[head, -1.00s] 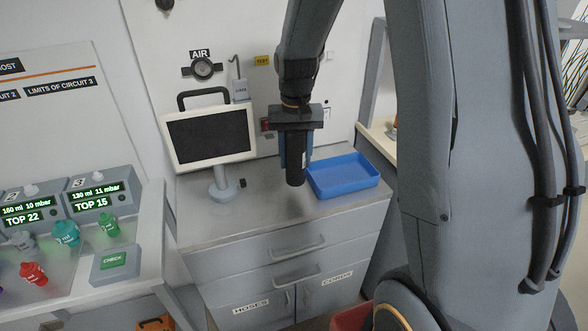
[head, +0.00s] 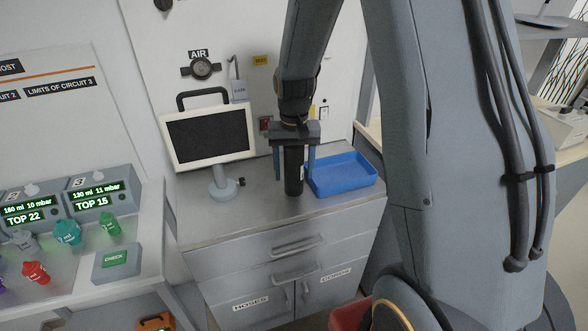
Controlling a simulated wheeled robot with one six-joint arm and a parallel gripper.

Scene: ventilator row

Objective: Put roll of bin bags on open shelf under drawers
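The black roll (head: 293,186), which looks like the roll of bin bags, stands upright on the grey worktop of the drawer cabinet (head: 225,213), just left of a blue tray. My gripper (head: 294,177) points down over it, open, with one finger on each side and a visible gap to the roll. The roll's top is hidden under the gripper body. Two drawers with bar handles (head: 298,244) show in the cabinet front, above two closed, labelled doors (head: 255,306). I see no open shelf under the drawers in this view.
The blue tray (head: 345,187) is close to the right finger. A monitor (head: 210,137) on a stand is to the left. A bench with a check box (head: 116,262) and coloured fittings stands further left. The worktop's front strip is clear.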

